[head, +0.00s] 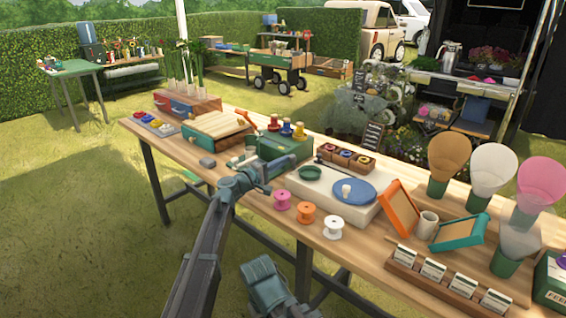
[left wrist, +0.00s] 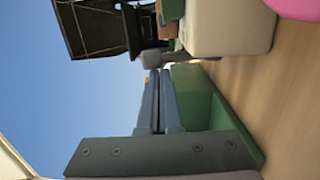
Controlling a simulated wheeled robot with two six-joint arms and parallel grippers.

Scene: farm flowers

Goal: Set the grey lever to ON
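The green box (head: 285,146) with red, blue and yellow knobs on top stands mid-table. My left gripper (head: 286,163) lies along the near side of this box, its fingers pointing right. In the left wrist view, the two blue-grey fingers (left wrist: 160,73) lie together with only a thin dark gap and nothing seen between them. The green box (left wrist: 205,108) is beside them on the right. A small grey piece (left wrist: 153,54) shows just past the fingertips; I cannot tell if it is the grey lever. No ON mark is readable. My right gripper (head: 265,285) is low in front of the table.
A white base (head: 345,208) with a blue plate (head: 354,192) stands right of the green box. Spools (head: 305,213) stand along the near edge. A wooden crate (head: 215,130) is left of the box. Orange and teal frames and bulb-shaped vases crowd the right end.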

